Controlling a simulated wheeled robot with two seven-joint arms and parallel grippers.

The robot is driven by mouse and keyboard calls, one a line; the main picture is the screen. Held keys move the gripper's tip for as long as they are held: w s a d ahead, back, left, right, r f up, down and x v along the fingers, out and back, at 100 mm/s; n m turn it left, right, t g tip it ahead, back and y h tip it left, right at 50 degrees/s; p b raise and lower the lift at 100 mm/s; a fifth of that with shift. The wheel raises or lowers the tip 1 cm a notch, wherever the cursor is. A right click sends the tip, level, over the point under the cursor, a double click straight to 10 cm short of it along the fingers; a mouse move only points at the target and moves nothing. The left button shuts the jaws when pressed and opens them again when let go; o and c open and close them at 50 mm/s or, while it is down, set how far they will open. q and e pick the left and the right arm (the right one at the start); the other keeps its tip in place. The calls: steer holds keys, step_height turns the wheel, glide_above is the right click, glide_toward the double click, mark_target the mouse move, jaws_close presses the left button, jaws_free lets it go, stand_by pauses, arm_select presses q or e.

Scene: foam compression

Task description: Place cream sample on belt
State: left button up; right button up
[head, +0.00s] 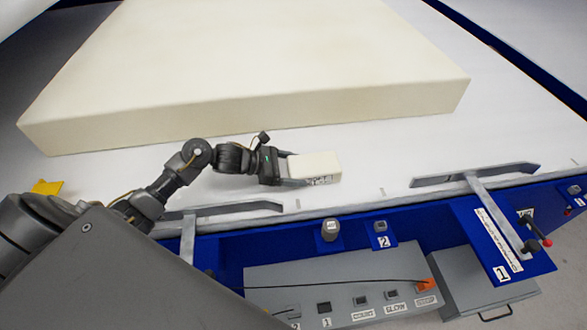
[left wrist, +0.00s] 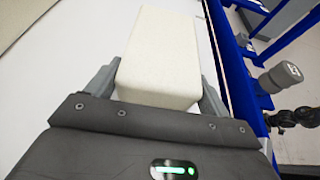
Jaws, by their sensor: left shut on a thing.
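The cream sample (head: 315,165) is a small cream block with dark print on its near side in the head view. It also fills the upper middle of the left wrist view (left wrist: 162,50). My left gripper (head: 299,170) is shut on it, with one finger on each side of the block in the left wrist view (left wrist: 158,88). The block is over the white belt (head: 370,165), close to its near edge. I cannot tell whether its underside touches the belt. My right gripper is not in view.
A large cream foam slab (head: 250,60) lies on the belt behind the sample. Grey guide rails (head: 475,174) run along the belt's near edge. A blue frame and a grey control panel (head: 345,285) with buttons stand in front. White belt is clear right of the sample.

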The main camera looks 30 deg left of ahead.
arm_select(q)
steer(key=shift+f, duration=0.15)
steer(key=o, duration=0.9)
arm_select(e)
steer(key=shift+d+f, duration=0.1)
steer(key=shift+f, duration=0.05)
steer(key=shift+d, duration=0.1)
arm_select(q)
steer(key=shift+r, duration=0.25)
steer(key=shift+s+a, duration=0.2)
steer(key=shift+a, duration=0.1)
steer(key=b+v, duration=0.2)
steer(key=v, duration=0.8)
steer(key=shift+s+a+r, duration=0.1)
steer(key=shift+s+a, duration=0.05)
steer(key=shift+a, duration=0.05)
steer(key=shift+s+a+r, duration=0.2)
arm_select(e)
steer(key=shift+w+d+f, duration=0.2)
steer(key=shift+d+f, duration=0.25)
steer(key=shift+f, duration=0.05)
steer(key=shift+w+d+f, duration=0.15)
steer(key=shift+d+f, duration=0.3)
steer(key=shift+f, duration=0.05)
